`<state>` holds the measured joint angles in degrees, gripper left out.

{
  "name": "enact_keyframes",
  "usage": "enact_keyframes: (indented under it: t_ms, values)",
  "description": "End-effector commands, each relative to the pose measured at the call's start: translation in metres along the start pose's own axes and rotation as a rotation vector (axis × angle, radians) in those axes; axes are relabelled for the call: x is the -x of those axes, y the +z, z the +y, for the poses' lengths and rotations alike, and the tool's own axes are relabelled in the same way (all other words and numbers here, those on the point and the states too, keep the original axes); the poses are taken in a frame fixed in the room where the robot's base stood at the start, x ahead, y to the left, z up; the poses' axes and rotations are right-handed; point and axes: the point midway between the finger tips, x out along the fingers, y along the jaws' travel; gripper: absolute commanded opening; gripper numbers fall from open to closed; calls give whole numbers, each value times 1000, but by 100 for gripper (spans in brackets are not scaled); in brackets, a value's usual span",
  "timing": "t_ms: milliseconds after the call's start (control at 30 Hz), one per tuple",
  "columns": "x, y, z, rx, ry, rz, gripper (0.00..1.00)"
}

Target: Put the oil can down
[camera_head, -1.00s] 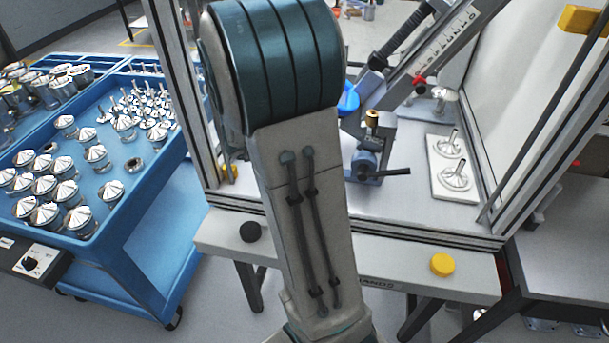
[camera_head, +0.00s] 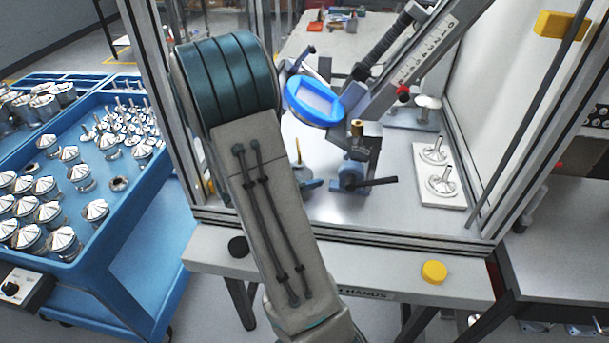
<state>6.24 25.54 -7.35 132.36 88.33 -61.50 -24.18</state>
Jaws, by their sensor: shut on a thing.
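A small dark blue-grey thing with a thin upright spout, which looks like the oil can (camera_head: 308,184), shows just right of my arm, low inside the framed booth. My arm link covers its left side. It appears upright at the level of the booth's work surface (camera_head: 335,208), but I cannot tell whether its base touches. My gripper is hidden behind my own arm, so its fingers and their hold do not show.
A press with a tilted column (camera_head: 405,75), a round blue part (camera_head: 315,102) and a clamp block (camera_head: 358,165) stands close right of the can. A white plate (camera_head: 440,172) holds metal parts. Booth posts flank the opening. A blue cart (camera_head: 140,210) stands left.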

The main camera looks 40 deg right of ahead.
Motion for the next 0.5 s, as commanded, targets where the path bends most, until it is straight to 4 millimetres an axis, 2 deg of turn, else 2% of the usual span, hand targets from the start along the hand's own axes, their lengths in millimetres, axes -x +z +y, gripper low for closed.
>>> enact_keyframes:
  t_ms: [200, 233, 300, 500]
  values:
    - [-2, 3, 0, 0, 0, 0, 32]
    - [-2, 4, 0, 0, 0, 0, 63]
    - [-1, 3, 0, -1, 0, 0, 82]
    - [-1, 3, 0, -1, 1, 0, 82]
